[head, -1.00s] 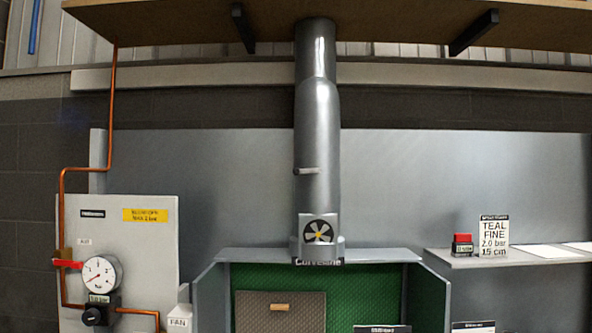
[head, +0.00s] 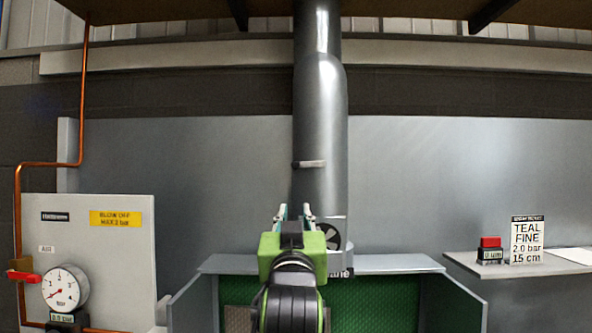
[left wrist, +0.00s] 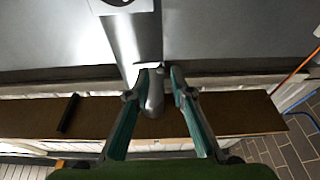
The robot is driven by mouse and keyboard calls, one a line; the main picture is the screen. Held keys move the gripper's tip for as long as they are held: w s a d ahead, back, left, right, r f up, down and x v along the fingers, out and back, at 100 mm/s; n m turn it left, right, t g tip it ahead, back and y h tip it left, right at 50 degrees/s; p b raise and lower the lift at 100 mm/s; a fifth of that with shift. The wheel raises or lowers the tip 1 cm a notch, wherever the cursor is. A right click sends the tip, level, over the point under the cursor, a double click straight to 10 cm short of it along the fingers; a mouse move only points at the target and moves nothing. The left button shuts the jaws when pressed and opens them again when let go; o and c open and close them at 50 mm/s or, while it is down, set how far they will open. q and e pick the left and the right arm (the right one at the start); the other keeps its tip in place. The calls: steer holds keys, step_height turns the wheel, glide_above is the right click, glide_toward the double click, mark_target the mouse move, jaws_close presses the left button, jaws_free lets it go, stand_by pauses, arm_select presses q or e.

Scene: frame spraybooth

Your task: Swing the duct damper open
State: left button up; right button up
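The round grey metal duct (head: 320,110) rises in the middle of the head view. The damper handle (head: 309,163), a short light-grey lever, sticks out level to the left from the duct. My left gripper (head: 294,211) is in front of the duct, with its fingertips below the handle in the picture. It is open in the left wrist view (left wrist: 161,72), with the two teal fingers apart. A rounded grey piece (left wrist: 155,95) shows between or beyond the fingers; I cannot tell whether it is handle or duct. My right gripper is not in view.
A fan plate (head: 332,234) on the lower duct is partly hidden by my gripper. The green-lined booth (head: 385,300) is below. A gauge panel (head: 120,250) with a red valve lever stands left. A shelf (head: 500,269) with a card is at right. A brown shelf (head: 380,8) crosses above.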

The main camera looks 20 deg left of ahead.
mark_target(295, 165)
arm_select(q)
steer(key=shift+t+y, duration=0.3)
steer(key=w+a+r+p, duration=0.1)
steer(key=w+r+p, duration=0.1)
steer(key=w+r, duration=0.1)
steer(key=w+a+r+p, duration=0.1)
steer(key=w+r+p, duration=0.1)
steer(key=w+r, duration=0.1)
steer(key=w+a+r+p, duration=0.1)
steer(key=w+r+p, duration=0.1)
steer(key=w+r, duration=0.1)
steer(key=shift+w+r, duration=0.2)
steer(key=shift+w, duration=0.4)
steer(key=shift+w+a+r+p, duration=0.15)
steer(key=shift+w+p, duration=0.15)
steer(key=shift+w, duration=0.25)
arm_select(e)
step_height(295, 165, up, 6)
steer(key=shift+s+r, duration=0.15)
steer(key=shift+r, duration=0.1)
arm_select(q)
jaws_close()
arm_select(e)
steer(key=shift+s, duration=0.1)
